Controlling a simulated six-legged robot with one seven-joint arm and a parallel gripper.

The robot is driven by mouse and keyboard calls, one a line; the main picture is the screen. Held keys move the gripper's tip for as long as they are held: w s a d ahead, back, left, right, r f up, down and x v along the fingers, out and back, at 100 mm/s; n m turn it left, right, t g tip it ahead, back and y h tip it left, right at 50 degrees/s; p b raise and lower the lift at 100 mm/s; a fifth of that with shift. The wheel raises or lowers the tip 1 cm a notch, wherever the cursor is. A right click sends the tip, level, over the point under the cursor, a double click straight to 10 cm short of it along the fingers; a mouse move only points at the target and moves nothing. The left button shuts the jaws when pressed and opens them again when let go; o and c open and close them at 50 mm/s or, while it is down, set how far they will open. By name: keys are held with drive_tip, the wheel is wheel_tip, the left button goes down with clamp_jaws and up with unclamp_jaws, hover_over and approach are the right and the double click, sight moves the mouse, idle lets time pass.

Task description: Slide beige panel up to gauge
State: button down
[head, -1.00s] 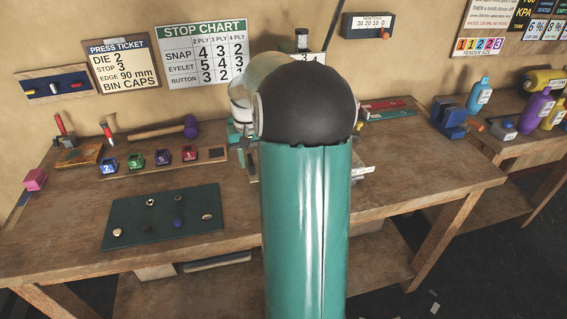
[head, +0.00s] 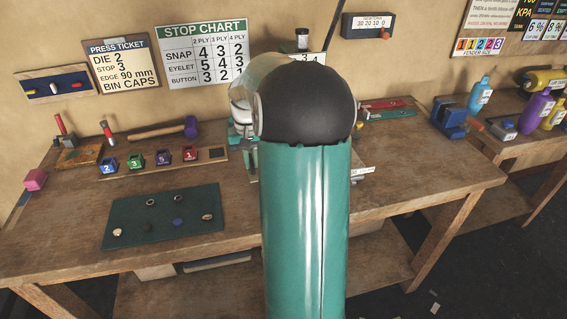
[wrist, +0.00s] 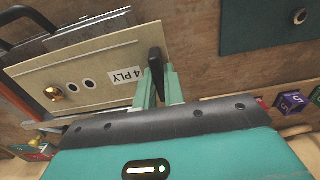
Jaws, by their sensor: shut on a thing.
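The beige panel (wrist: 85,75) lies on the bench in the wrist view, with a "4 PLY" label, two dark-rimmed holes and a brass knob. My gripper (wrist: 158,85) is at the panel's right edge, its teal fingers closed around a dark upright piece there. How that piece joins the panel is unclear. A grey metal part (wrist: 90,27) lies along the panel's far edge; I cannot tell whether it is the gauge. In the head view my arm hides the gripper and most of the panel.
A teal mat (head: 165,217) with several small caps lies on the bench left of my arm. The bench (head: 420,170) has bare wood to the right.

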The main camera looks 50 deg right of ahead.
drive_tip(key=shift+s+d, duration=0.25)
drive_tip(key=shift+d, duration=0.1)
idle(0.3)
drive_tip(key=shift+s+d, duration=0.7)
drive_tip(key=shift+d, duration=0.1)
drive_tip(key=c, duration=1.4)
unclamp_jaws()
wheel_tip(320, 180, up, 14)
